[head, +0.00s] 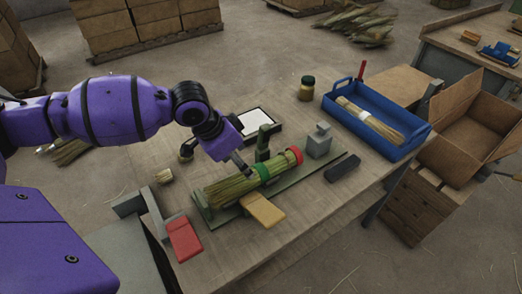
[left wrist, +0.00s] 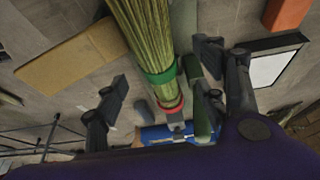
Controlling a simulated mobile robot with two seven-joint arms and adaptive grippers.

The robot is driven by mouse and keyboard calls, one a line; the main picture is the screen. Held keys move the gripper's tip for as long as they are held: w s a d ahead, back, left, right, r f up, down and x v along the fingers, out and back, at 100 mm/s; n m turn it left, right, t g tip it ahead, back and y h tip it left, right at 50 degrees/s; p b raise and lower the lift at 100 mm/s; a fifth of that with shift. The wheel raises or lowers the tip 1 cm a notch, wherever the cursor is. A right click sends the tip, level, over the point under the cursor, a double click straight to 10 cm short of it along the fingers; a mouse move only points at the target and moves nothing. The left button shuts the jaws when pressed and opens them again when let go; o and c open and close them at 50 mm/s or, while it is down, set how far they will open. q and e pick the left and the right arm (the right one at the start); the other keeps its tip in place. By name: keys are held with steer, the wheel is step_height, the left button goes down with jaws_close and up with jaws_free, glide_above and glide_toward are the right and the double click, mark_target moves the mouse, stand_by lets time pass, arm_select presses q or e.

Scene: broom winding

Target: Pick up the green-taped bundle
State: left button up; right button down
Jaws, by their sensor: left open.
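The green-taped bundle (head: 232,187) is a sheaf of straw lying on a flat fixture board (head: 212,218) on the table. It has a green band near its right end and a red band at that end. My left gripper (head: 243,164) is just above it, by the green band. In the left wrist view, the bundle (left wrist: 143,32) runs from the top to between the spread fingers of my left gripper (left wrist: 160,78). The gripper is open and empty; whether a finger touches the straw I cannot tell. My right gripper is not in view.
A green upright post (head: 263,142) and a grey block (head: 319,140) stand close behind the bundle. A yellow block (head: 263,211) and a red block (head: 184,238) lie in front. A blue tray (head: 345,117) holds another straw bundle (head: 372,120). An open cardboard box (head: 470,130) stands right.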

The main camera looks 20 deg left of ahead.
mark_target(257, 175)
arm_select(q)
steer(key=shift+w+d+f, duration=0.1)
steer(key=shift+d+f, duration=0.15)
steer(key=shift+f, duration=0.35)
steer(key=shift+d+f, duration=0.25)
steer(key=shift+f, duration=0.3)
steer(key=x, duration=0.4)
steer(key=shift+w+d+f, duration=0.15)
steer(key=shift+f, duration=0.2)
steer(key=c, duration=1.3)
steer(key=shift+r, duration=0.2)
